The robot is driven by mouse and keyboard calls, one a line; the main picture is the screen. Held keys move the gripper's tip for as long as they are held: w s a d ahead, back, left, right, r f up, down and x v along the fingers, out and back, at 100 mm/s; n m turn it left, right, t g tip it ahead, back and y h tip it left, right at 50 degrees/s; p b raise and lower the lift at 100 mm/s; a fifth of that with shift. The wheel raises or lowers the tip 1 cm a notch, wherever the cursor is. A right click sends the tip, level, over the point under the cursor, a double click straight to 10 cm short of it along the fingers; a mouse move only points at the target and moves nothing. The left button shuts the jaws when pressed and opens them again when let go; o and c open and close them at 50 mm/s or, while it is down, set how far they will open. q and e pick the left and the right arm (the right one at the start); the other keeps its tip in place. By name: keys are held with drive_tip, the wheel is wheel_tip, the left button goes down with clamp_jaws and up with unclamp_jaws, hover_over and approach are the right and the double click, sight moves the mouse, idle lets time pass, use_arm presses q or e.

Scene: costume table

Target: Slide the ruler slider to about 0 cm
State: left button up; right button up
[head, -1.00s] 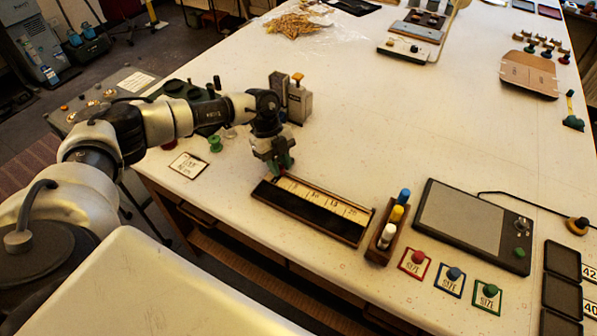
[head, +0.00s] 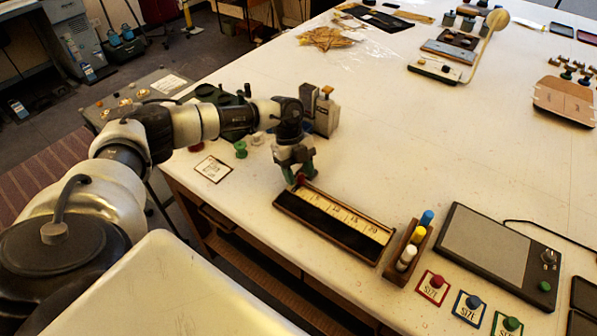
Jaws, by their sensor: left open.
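The ruler (head: 340,232) is a dark wooden-framed tray with a pale numbered scale along its far side, lying near the table's front edge. A small red piece, seemingly the slider (head: 300,179), shows at the scale's left end. My left gripper (head: 303,178) points down there, with its green-tipped fingers open around or just beside the red piece. I cannot tell whether they touch it. The fingers partly hide the slider and that end of the scale. My right gripper is not in view.
A wooden holder (head: 390,270) with blue, yellow and white pegs stands just right of the ruler. A grey box (head: 325,115) stands behind my gripper, and a small card (head: 213,169) lies left. A flat grey tablet (head: 490,250) lies farther right. The table's middle is clear.

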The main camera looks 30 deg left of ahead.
use_arm(q)
drive_tip(key=b+v, duration=0.2)
drive_tip(key=v, duration=0.8)
drive_tip(key=shift+a+r+b, duration=0.25)
drive_tip(key=shift+r+b, duration=0.05)
drive_tip(key=shift+b, duration=0.1)
